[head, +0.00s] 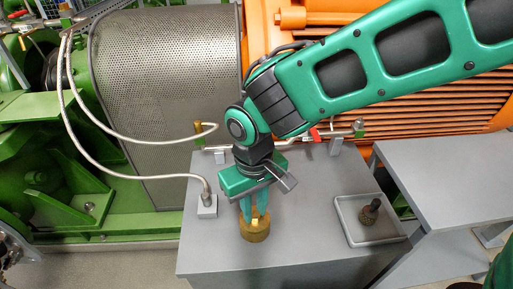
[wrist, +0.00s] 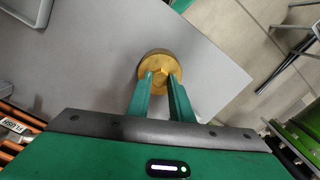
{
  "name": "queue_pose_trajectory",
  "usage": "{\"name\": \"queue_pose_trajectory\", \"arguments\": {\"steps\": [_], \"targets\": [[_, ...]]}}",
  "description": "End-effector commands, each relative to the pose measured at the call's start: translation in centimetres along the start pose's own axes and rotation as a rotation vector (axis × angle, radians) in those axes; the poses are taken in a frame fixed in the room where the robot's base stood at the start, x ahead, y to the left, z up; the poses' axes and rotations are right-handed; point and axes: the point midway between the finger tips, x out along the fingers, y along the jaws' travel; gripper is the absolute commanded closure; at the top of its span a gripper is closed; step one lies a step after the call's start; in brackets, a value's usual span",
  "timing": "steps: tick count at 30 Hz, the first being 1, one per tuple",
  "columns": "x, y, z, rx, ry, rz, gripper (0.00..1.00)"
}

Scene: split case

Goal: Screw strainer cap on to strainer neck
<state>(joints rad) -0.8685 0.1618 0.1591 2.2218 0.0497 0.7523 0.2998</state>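A round brass piece with a hexagonal boss on top, which I take for the strainer cap (head: 255,233), stands upright at the front of the grey cabinet top. It also shows in the wrist view (wrist: 160,58). My gripper (head: 255,213) points down over it. Its two green fingers (wrist: 161,76) sit on either side of the boss, which fills the gap between the fingertips, so it looks shut on the cap. The strainer neck cannot be made out; anything under the cap is hidden.
A grey tray (head: 346,228) at the right of the cabinet top (head: 305,210) holds a dark piece (head: 370,212) with a brownish end. A hose fitting on a small block (head: 207,207) stands to the left. Pipework runs along the back. A grey bench (head: 440,165) is at right.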

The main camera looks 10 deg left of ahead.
Motion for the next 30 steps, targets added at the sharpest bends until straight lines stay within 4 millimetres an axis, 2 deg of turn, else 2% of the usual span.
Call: {"name": "queue_pose_trajectory", "arguments": {"steps": [7,15,19,30], "targets": [[-0.4,0.0,0.0,0.001,0.001,0.0,1.0],[-3.7,0.0,-0.1,0.001,0.004,-0.001,1.0],[-4.8,0.0,-0.1,0.001,0.002,-0.001,1.0],[-5.1,0.0,-0.1,-0.005,0.0,0.0,1.0]]}}
